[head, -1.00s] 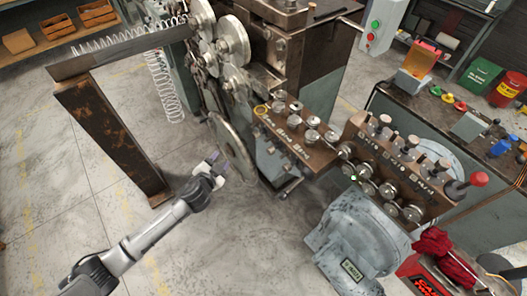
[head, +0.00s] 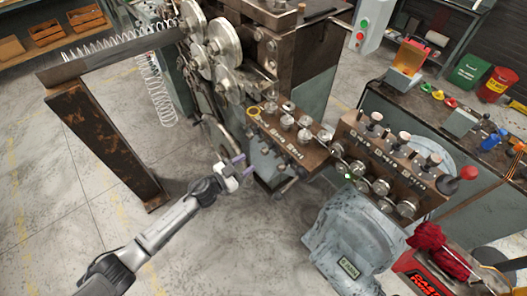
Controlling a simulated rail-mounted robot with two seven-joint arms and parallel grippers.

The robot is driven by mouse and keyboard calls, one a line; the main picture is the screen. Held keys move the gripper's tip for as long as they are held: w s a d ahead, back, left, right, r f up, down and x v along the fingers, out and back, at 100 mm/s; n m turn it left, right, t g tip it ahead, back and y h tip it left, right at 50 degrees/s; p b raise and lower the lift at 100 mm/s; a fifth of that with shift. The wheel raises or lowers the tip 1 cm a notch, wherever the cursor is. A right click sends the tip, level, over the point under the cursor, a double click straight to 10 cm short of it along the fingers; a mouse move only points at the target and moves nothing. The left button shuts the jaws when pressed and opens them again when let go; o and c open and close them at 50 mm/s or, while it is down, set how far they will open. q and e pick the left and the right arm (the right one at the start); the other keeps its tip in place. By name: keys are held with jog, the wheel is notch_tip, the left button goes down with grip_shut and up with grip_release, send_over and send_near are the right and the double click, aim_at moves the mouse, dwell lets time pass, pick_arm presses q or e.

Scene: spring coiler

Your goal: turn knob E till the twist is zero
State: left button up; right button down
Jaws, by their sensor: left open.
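A brown knob block (head: 297,152) with several round metal knobs juts from the coiling machine in the middle of the head view. Its lettering is too small to read, so I cannot tell which knob is E. No twist reading is legible. My left gripper (head: 240,165) is open and empty, left of the block's front and apart from the knobs. My right gripper is not in view.
A second brown block (head: 385,165) with several knobs and a red-topped lever (head: 468,173) stands to the right, above a grey motor housing (head: 345,240). A rusty post (head: 105,145) stands left. Floor between is clear.

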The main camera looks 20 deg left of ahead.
aim_at(262, 153)
pick_arm(q)
jog(key=x, duration=0.8)
jog(key=shift+w+b, duration=0.15)
jog(key=shift+b, duration=0.2)
jog(key=c, duration=0.6)
